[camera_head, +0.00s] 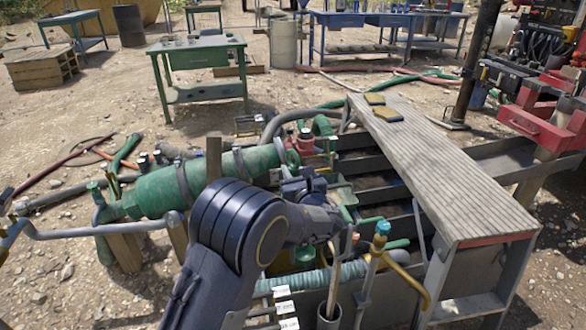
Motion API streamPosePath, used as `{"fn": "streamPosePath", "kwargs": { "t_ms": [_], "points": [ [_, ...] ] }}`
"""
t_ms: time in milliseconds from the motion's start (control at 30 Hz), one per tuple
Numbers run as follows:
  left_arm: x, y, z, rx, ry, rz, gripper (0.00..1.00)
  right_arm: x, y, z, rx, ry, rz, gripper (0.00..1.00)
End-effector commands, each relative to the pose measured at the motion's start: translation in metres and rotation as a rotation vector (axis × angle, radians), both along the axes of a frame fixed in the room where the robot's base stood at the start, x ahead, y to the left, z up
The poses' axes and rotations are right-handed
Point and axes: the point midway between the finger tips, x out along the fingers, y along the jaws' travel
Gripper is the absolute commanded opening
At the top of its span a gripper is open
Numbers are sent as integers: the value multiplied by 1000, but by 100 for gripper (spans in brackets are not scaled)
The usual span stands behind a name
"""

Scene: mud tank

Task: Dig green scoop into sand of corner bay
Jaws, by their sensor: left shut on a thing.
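My left arm reaches in from the bottom, and my left gripper (322,188) is over the left side of the mud tank. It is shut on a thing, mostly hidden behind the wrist. A green piece (347,212) shows just right of the gripper and looks like part of the green scoop; its outline is unclear. The tank (395,192) is split into several dark bays by grey dividers. Brown sand (370,182) shows in a bay right of the gripper. I cannot tell which is the corner bay or whether the scoop touches sand. My right gripper is out of view.
A green cylinder (190,182) lies left. A teal-topped tap with yellow pipe (381,232) stands in front, beside a grey cup (328,318). A green table (200,60) stands behind.

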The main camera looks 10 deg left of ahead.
Motion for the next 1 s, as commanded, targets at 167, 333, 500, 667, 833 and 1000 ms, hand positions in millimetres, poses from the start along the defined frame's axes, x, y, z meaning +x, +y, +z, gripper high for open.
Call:
{"fn": "streamPosePath", "kwargs": {
  "t_ms": [167,333,500,667,833,1000],
  "points": [
    [0,0,-28,-1,0,1,0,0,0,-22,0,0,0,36],
    [0,0,-51,0,0,0,0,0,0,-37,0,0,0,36],
    [0,0,-73,-1,0,0,0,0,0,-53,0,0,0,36],
    [0,0,-93,-1,0,0,0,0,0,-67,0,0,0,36],
    [0,0,-116,0,0,1,0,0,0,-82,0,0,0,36],
    [0,0,-138,-1,0,0,0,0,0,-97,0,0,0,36]
  ]
}}
